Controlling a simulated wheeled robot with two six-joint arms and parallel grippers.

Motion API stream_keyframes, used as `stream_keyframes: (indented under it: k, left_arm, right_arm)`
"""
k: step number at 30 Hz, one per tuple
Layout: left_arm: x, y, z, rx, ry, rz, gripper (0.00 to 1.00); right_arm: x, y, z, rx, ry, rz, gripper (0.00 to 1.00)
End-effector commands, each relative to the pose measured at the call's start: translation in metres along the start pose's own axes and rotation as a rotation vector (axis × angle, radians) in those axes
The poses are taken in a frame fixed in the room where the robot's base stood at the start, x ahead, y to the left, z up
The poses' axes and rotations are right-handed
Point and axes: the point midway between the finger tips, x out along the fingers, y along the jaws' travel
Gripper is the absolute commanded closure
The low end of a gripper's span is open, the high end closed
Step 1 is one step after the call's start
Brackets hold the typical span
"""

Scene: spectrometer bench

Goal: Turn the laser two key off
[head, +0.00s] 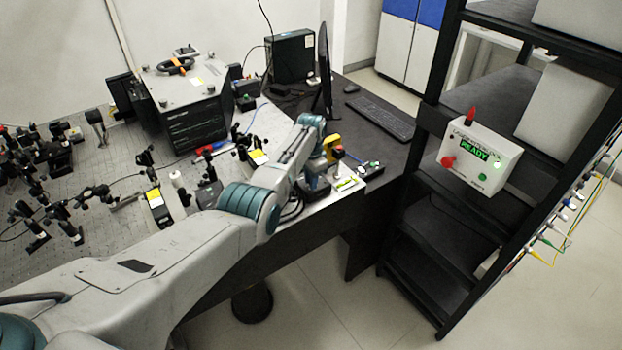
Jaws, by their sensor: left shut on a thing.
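My left arm reaches across from the lower left to the right end of the bench. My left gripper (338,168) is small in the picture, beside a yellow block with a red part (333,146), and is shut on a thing. The laser two key itself is too small and too hidden by the gripper to make out. A small black box (371,168) with a green and a blue spot lies just right of the gripper, at the bench edge. A white and green label (347,184) lies close by. My right gripper is not in view.
The optical bench (90,165) is crowded with mounts on the left. A large dark box with a grey top (185,90) stands at the back. A monitor (324,70) and keyboard (380,117) are behind. A black rack at right carries a white READY box (480,156).

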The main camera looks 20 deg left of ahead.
Motion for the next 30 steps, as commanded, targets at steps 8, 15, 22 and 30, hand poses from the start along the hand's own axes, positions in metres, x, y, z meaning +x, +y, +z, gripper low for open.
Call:
stream_keyframes:
  k: [8,15,22,30]
  left_arm:
    - [-0.0039,-0.002,-0.0014,-0.073,0.005,-0.005,1.0]
    - [-0.0041,-0.0022,-0.0015,-0.084,0.005,-0.006,1.0]
    - [-0.0043,-0.0023,-0.0017,-0.083,0.006,-0.006,1.0]
    - [-0.0022,-0.0012,-0.0008,-0.082,0.003,-0.003,0.58]
  right_arm:
    - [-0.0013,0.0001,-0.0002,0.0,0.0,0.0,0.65]
    - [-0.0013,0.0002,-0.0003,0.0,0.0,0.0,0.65]
    - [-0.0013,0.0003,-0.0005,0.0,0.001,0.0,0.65]
    - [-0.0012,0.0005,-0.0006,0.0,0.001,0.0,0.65]
